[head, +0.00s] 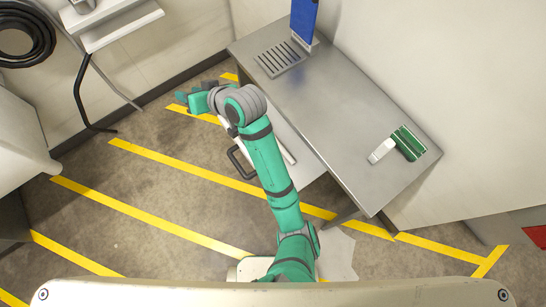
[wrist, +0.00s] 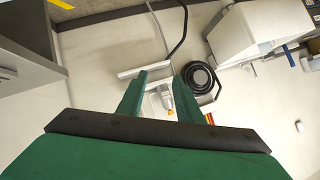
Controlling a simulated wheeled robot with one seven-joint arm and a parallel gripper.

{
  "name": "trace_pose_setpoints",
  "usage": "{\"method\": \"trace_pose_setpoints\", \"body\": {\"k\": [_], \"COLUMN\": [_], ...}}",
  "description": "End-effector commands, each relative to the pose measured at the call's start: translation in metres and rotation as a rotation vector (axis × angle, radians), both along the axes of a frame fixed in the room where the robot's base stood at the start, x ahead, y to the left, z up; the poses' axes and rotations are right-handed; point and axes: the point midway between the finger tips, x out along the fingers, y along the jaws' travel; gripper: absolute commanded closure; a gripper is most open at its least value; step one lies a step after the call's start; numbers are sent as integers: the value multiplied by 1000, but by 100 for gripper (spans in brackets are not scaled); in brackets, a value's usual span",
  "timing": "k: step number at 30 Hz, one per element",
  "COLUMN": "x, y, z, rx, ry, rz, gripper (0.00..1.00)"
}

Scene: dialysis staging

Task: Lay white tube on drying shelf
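My gripper (head: 184,98) is out to the left of the metal table, above the floor. In the wrist view its two green fingers (wrist: 158,98) stand apart, with nothing held between them. A white tube-like piece (head: 383,151) lies on the right part of the table, against a green ribbed holder (head: 408,143); I cannot tell whether they are joined. No shelf is clearly marked as the drying shelf. A slotted grille (head: 280,59) is set in the table's far end, and a white shelf (head: 124,30) is on the wall at upper left.
The metal table (head: 330,105) has a clear middle. A blue panel (head: 304,18) stands at its far end. A black handle (head: 240,163) shows beside my arm. A black hose coil (head: 24,36) hangs on the wall; it also shows in the wrist view (wrist: 201,77). Yellow-striped floor is open at left.

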Motion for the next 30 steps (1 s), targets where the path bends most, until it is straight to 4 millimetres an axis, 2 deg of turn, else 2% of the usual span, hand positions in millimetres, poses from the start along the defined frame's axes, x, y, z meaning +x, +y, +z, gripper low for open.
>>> {"method": "trace_pose_setpoints", "body": {"k": [1, 3, 8, 11, 17, 23, 30], "x": [-2, 0, -2, -7, -29, -69, -139], "y": [10, 16, 18, 12, -12, -48, -101], "z": [4, 10, 16, 12, -11, -45, -85], "rx": [60, 133, 270, 331, 396, 378, 257], "ry": [-13, -41, -86, -109, -140, -169, -220], "rz": [-28, -79, -206, -293, -476, -646, -802], "gripper": [68, 68, 68, 68, 68, 68, 68]}}
